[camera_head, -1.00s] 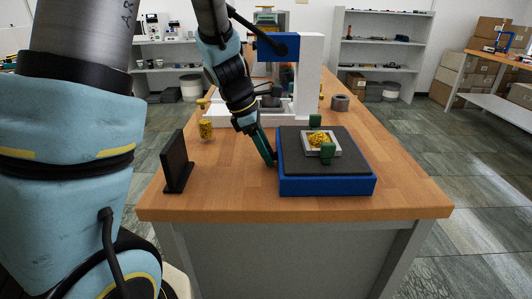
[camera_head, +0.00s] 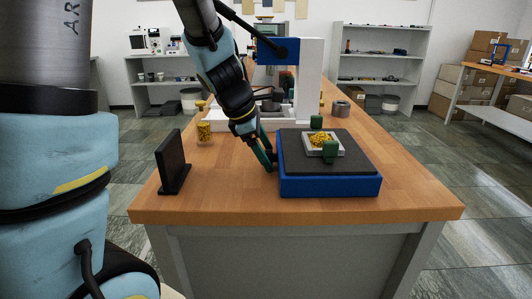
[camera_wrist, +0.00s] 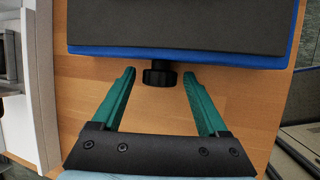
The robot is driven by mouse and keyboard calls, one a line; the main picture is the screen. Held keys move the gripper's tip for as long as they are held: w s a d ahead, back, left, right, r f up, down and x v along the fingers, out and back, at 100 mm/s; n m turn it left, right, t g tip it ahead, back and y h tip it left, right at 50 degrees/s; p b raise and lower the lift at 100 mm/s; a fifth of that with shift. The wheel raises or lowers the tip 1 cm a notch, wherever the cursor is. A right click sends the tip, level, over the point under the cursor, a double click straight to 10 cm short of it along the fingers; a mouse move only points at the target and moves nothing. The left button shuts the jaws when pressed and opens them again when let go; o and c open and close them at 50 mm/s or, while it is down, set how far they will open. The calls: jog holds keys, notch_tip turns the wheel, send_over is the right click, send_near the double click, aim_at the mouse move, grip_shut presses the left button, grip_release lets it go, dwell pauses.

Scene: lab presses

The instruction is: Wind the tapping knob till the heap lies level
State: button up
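The black tapping knob (camera_wrist: 160,74) sticks out of the side of the blue tapping base (camera_head: 330,187), which has a dark top plate (camera_head: 300,160). On the plate, a pale square tray (camera_head: 339,153) holds a heap of yellow grains (camera_head: 320,139), higher in the middle than at its edges. Green clamps (camera_head: 330,151) stand at two sides of the tray. My gripper (camera_wrist: 159,73) is open, its green fingers on either side of the knob with gaps between. In the head view, my gripper (camera_head: 268,160) is low at the base's left side, where the knob is hard to make out.
A black upright panel (camera_head: 173,162) stands at the left of the wooden table (camera_head: 225,190). A yellow-filled jar (camera_head: 204,132) stands behind it. A white and blue press (camera_head: 310,80) is at the back, with a grey ring (camera_head: 341,107) to its right. The table's front right is clear.

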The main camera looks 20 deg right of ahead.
jog(key=p+v, duration=0.2)
jog(key=v, duration=0.8)
jog(key=shift+a+r+p, duration=0.2)
jog(key=shift+r+p, duration=0.15)
jog(key=shift+r, duration=0.1)
